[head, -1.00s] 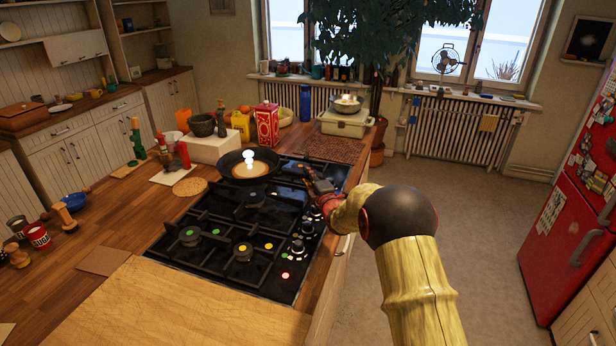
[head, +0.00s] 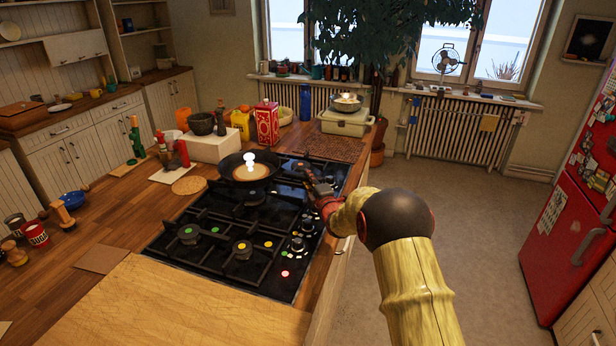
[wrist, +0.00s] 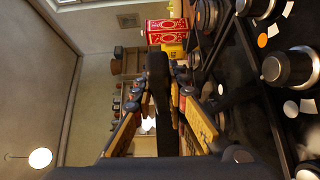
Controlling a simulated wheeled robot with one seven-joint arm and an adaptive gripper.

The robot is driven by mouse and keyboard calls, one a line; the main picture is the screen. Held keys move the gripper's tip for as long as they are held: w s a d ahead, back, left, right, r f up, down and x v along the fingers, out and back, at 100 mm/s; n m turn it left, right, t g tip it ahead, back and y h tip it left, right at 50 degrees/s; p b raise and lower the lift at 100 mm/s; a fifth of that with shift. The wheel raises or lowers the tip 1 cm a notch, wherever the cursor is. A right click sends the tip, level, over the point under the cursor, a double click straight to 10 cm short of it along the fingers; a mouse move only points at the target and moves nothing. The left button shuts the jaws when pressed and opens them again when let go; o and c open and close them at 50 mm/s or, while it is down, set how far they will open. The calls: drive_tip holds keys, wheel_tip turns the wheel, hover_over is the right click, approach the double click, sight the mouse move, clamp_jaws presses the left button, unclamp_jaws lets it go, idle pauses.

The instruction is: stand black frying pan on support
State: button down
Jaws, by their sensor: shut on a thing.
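The black frying pan (head: 232,172) is at the far end of the stove in the head view, over the back of the black hob grate (head: 210,205). A round brown thing (head: 251,172) with bright white blobs above it shows in the pan. My gripper (head: 316,184) is to the right of the pan, shut on its handle. In the wrist view the dark handle (wrist: 158,85) runs between my fingers (wrist: 160,118). I cannot tell whether the pan's base touches the grate.
A red tin (head: 266,121), a white box (head: 212,146) and a dark mortar (head: 201,124) stand behind the pan. A round cork mat (head: 189,185) lies to its left. Knobs (head: 297,244) line the stove's right side. A wooden board (head: 170,310) covers the near counter.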

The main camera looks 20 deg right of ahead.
drive_tip(key=shift+f+b, duration=1.4)
drive_tip(key=shift+f, duration=1.7)
drive_tip(key=c, duration=1.7)
unclamp_jaws()
drive_tip(key=shift+f, duration=0.1)
drive_tip(key=shift+c, duration=0.2)
drive_tip(key=shift+o, duration=0.3)
drive_tip(key=shift+f, duration=0.1)
